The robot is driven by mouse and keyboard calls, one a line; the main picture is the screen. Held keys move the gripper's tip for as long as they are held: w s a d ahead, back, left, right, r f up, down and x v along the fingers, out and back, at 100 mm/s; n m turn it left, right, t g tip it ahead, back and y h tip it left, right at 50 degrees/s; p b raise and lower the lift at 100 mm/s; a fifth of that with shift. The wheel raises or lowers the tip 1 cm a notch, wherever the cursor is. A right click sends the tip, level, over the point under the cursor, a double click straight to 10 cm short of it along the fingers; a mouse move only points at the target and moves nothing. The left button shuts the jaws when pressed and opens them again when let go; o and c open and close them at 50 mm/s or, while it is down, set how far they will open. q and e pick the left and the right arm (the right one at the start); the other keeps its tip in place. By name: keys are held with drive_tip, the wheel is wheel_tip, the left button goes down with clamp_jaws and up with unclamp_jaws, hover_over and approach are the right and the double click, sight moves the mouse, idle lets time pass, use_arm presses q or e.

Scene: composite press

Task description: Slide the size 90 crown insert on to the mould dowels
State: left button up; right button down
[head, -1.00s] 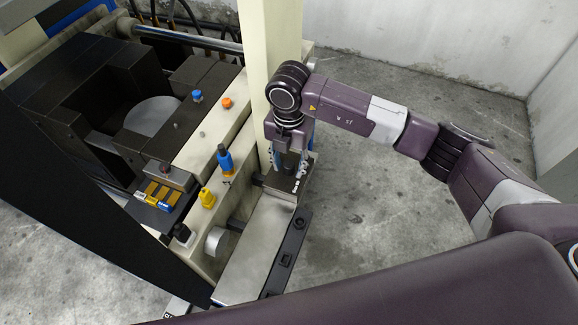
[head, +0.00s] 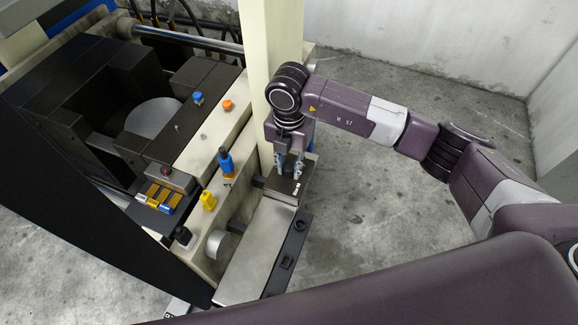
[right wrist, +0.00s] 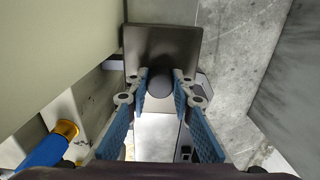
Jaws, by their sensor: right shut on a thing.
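A dark block, which I take to be the crown insert (head: 290,187), is at the end of the grey metal shelf beside the press. In the right wrist view it is a dark plate (right wrist: 162,45) with a rounded dark knob (right wrist: 160,82) facing me. My right gripper (head: 289,172) points down over it, its blue-padded fingers (right wrist: 159,92) shut on the knob. Contact between block and shelf cannot be told. The dark mould blocks (head: 190,85) with a pale round face (head: 152,117) are in the press at left. I cannot make out the dowels or a size marking. My left gripper is not in view.
The metal shelf (head: 255,250) is bare, with a black rail (head: 287,255) along its right. A cream column (head: 272,35) stands close behind my right gripper. Blue (head: 226,162) and yellow (head: 208,200) fittings stick up on the press frame. The floor at right is clear.

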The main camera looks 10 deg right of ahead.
drive_tip(key=shift+w+r+p, duration=0.15)
drive_tip(key=shift+r+p, duration=0.9)
drive_tip(key=shift+r, duration=1.1)
drive_tip(key=shift+r, duration=0.1)
drive_tip(key=shift+r, duration=0.2)
drive_tip(key=c, duration=2.4)
unclamp_jaws()
clamp_jaws()
